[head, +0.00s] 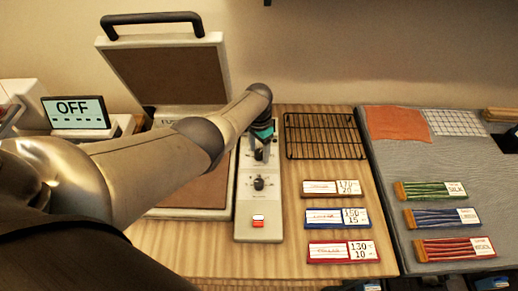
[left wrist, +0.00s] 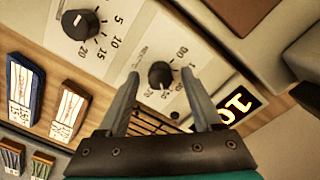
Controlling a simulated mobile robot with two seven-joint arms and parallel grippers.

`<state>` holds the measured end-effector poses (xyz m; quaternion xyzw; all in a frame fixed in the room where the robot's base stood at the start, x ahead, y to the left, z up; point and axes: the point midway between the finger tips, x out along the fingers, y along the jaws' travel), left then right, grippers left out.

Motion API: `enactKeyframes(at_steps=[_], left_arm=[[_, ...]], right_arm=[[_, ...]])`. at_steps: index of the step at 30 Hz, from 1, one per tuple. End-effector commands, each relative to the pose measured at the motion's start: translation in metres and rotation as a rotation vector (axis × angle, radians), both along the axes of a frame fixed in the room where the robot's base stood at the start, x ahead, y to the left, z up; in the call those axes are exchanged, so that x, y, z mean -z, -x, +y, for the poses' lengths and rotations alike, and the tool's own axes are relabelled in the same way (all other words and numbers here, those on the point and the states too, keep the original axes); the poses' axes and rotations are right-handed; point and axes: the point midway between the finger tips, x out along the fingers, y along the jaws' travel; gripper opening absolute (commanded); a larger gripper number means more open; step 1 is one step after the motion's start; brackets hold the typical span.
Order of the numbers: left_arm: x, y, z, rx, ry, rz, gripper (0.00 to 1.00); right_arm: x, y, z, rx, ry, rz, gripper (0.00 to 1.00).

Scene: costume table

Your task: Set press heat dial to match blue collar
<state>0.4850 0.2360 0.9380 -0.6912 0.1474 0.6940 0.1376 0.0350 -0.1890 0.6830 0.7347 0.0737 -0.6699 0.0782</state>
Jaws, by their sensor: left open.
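The press control panel (head: 245,218) is a pale strip with two black dials and a red-and-white switch (head: 258,221). My left gripper (head: 262,140) is over the upper dial (head: 259,155), which it partly hides. In the left wrist view my left gripper (left wrist: 161,82) is open, its fingers on either side of that dial (left wrist: 160,75); contact is unclear. The other dial (head: 259,183), marked 5 to 20, also shows in the left wrist view (left wrist: 80,24). The blue card (head: 325,217) reads 150 and 15. A blue-banded bundle (head: 440,217) lies on the grey cloth.
The press lid (head: 168,75) stands open behind my left arm. A screen (head: 75,112) reads OFF. A wire rack (head: 325,136), a brown card (head: 330,188) and a red card (head: 340,251) lie right of the panel. Green (head: 432,190) and red (head: 452,249) bundles lie on the cloth.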

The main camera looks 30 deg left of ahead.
Motion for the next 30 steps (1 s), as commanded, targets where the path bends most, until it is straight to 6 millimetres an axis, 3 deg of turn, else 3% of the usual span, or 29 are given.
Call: enactKeyframes(at_steps=[8, 19, 30], left_arm=[[-0.02, -0.001, 0.0, 0.0, 0.0, -0.003, 0.67], [-0.084, -0.001, 0.001, 0.0, -0.001, -0.004, 0.67], [-0.139, -0.001, 0.002, 0.0, 0.0, -0.002, 0.67]], right_arm=[[-0.014, 0.0, 0.0, 0.0, 0.0, 0.0, 0.5], [-0.044, 0.0, 0.0, 0.0, 0.0, 0.0, 0.5], [-0.053, 0.0, 0.0, 0.0, 0.0, 0.0, 0.5]])
